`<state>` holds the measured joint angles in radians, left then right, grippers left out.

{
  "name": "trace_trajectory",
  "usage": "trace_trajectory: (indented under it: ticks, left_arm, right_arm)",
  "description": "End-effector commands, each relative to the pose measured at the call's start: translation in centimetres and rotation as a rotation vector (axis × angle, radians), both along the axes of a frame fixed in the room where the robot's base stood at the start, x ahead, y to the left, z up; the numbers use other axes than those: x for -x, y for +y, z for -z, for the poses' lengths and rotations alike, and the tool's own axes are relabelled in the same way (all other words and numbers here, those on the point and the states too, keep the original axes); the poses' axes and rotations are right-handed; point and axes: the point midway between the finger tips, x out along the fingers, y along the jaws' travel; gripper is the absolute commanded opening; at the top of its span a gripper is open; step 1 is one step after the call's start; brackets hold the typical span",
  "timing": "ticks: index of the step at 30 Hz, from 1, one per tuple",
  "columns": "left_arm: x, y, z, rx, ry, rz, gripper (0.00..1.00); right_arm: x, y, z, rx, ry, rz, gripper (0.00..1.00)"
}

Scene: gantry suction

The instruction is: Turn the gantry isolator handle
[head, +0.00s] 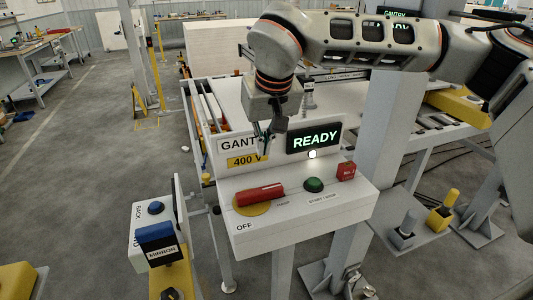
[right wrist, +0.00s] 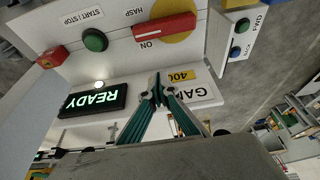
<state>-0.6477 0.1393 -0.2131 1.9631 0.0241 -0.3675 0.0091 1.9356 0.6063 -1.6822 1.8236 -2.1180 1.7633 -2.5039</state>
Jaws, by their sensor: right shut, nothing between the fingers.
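The red isolator handle (head: 260,194) lies roughly level across its yellow disc (head: 250,209) on the sloped white panel (head: 310,222). An OFF label is below the disc. My right gripper (head: 266,150) is shut and empty, in front of the GANTRY and 400 V signs. It is above the handle and apart from it; its fingertips (right wrist: 157,90) meet in the wrist view. My left gripper is not in view.
A green button (head: 314,185) and a red block (head: 346,171) sit right of the handle. The lit READY display (head: 314,138) stands behind them. A post with a MIRROR sign (head: 162,252) and a blue-button box stand at the left. The space above the handle looks clear.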

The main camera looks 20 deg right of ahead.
Motion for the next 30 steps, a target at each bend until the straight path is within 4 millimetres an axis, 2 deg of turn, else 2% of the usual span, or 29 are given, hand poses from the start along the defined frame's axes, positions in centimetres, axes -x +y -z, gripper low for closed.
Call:
trace_trajectory:
  ticks: [13,21,30]
  left_arm:
    - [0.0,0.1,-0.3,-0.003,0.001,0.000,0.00]
    - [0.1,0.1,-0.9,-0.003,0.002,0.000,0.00]
    - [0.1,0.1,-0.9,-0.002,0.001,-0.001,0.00]
  right_arm:
    - [-2.7,0.2,8.3,-0.003,0.006,0.000,0.00]
    - [0.6,0.1,7.9,-0.003,0.002,-0.001,0.00]
    - [1.3,0.1,8.0,-0.004,0.002,-0.001,0.00]
